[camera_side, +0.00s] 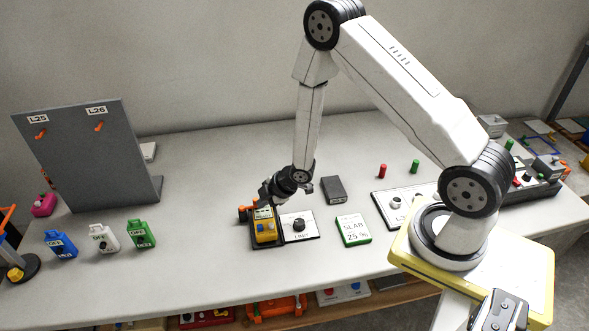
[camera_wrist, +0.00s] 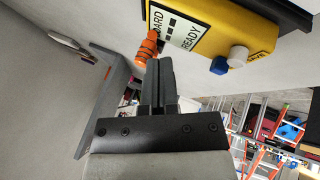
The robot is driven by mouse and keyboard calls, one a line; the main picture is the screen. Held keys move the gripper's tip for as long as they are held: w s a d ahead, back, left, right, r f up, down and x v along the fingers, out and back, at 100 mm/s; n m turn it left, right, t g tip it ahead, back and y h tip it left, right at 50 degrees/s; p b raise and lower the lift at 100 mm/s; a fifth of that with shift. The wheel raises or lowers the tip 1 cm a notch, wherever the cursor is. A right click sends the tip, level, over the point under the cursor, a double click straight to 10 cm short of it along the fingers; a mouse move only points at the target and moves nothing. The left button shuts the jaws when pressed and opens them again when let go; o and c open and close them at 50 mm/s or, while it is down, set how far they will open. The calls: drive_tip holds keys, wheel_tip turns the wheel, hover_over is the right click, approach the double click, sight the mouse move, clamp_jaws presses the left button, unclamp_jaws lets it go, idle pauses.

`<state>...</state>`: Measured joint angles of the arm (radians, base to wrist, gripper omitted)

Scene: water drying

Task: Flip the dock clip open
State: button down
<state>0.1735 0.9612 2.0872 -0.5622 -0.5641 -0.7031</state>
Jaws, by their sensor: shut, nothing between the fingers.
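A yellow meter (camera_side: 266,232) with a printed label and two buttons sits in a dark dock (camera_side: 267,246) on the table. In the wrist view the orange ribbed clip (camera_wrist: 147,48) is beside the labelled end of the yellow meter (camera_wrist: 233,30). My gripper (camera_wrist: 160,64) is shut and empty, its fingertips close to the clip. I cannot tell whether they touch it. In the side view my gripper (camera_side: 264,198) is low over the dock's far end.
A knob plate (camera_side: 312,230) lies right of the dock, with a dark grey box (camera_side: 334,188) behind it and a green-edged slab (camera_side: 353,229) farther right. A grey board (camera_side: 90,160) with orange hooks stands at left, near several coloured tags (camera_side: 104,238).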

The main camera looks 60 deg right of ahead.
drive_tip(key=shift+w+d+n+y, duration=0.15)
drive_tip(key=shift+d+n+y, duration=0.2)
drive_tip(key=shift+n, duration=0.25)
idle(0.3)
drive_tip(key=shift+w+d+n+g+y, duration=0.3)
drive_tip(key=shift+n+y, duration=0.15)
drive_tip(key=shift+n, duration=0.25)
drive_tip(key=shift+w+d+n+g+y, duration=0.3)
drive_tip(key=shift+n+y, duration=0.1)
drive_tip(key=shift+n, duration=0.3)
drive_tip(key=shift+w+d+n+g+y, duration=0.25)
drive_tip(key=shift+w+n+g+y, duration=0.15)
drive_tip(key=shift+n, duration=0.4)
drive_tip(key=shift+w+d+n+g+y, duration=0.3)
drive_tip(key=shift+n+g, duration=0.1)
drive_tip(key=shift+n, duration=0.4)
drive_tip(key=shift+w+d+n+g+y, duration=0.2)
drive_tip(key=shift+w+n+g+y, duration=0.15)
drive_tip(key=shift+n, duration=0.45)
drive_tip(key=w+n+g, duration=0.1)
drive_tip(key=n+g, duration=0.1)
drive_tip(key=n, duration=0.1)
drive_tip(key=shift+w+d+y, duration=0.2)
drive_tip(key=shift+w+y, duration=0.05)
drive_tip(key=shift+w, duration=0.75)
drive_tip(key=shift+s+a, duration=0.1)
drive_tip(key=shift+a, duration=0.1)
drive_tip(key=shift+s+a, duration=0.2)
drive_tip(key=shift+a, duration=0.35)
